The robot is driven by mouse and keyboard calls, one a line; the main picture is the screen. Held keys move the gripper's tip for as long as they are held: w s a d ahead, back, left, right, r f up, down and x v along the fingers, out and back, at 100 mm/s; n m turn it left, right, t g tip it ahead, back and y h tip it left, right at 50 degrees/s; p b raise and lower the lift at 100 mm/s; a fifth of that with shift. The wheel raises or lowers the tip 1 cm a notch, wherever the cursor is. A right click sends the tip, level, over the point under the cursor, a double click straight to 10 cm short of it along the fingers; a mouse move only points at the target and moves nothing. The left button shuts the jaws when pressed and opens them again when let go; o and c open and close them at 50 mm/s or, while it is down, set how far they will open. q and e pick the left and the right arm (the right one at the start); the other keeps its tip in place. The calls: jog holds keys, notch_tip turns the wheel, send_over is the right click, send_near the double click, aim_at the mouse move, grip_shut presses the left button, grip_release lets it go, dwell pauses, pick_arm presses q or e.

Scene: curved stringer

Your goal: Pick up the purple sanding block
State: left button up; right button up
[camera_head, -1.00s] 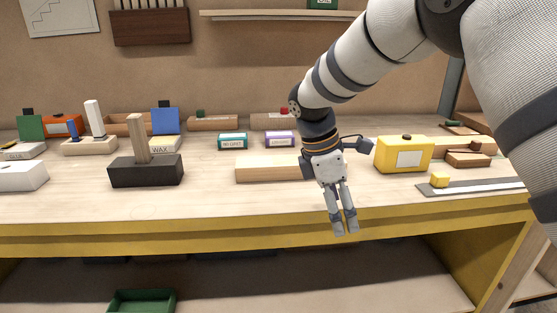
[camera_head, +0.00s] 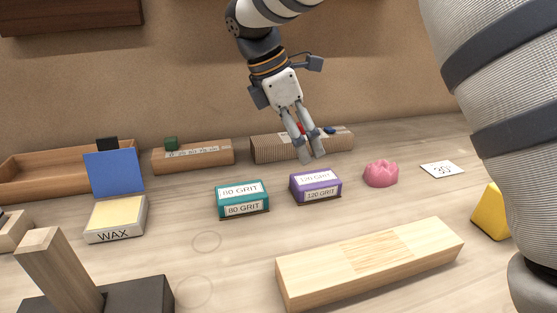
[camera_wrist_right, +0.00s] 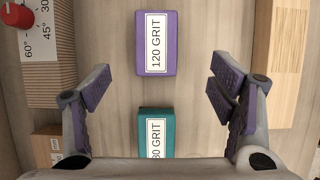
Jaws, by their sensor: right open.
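The purple sanding block (camera_head: 316,187), labelled 120 GRIT, lies on the workbench (camera_head: 220,255) right of the middle in the head view. My right gripper (camera_head: 312,159) is open and empty, and shows just above and behind the block there. In the right wrist view the purple block (camera_wrist_right: 156,43) lies ahead, between the lines of the spread fingers (camera_wrist_right: 158,95) and apart from them. A teal 80 GRIT block (camera_head: 242,199) lies to its left; it also shows in the wrist view (camera_wrist_right: 155,133). My left gripper is not in view.
A pale wooden bar (camera_head: 370,262) lies in front of the blocks. A ribbed wooden block (camera_head: 265,149) stands behind. A WAX box (camera_head: 116,218) is at left.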

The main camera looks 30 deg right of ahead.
aim_at(315, 178)
jog(key=x, duration=1.1)
jog(key=shift+w+d+f, duration=0.1)
jog(key=shift+w+f, duration=0.05)
jog(key=shift+f, duration=0.25)
jog(key=shift+f, duration=0.25)
jog(key=c, duration=1.4)
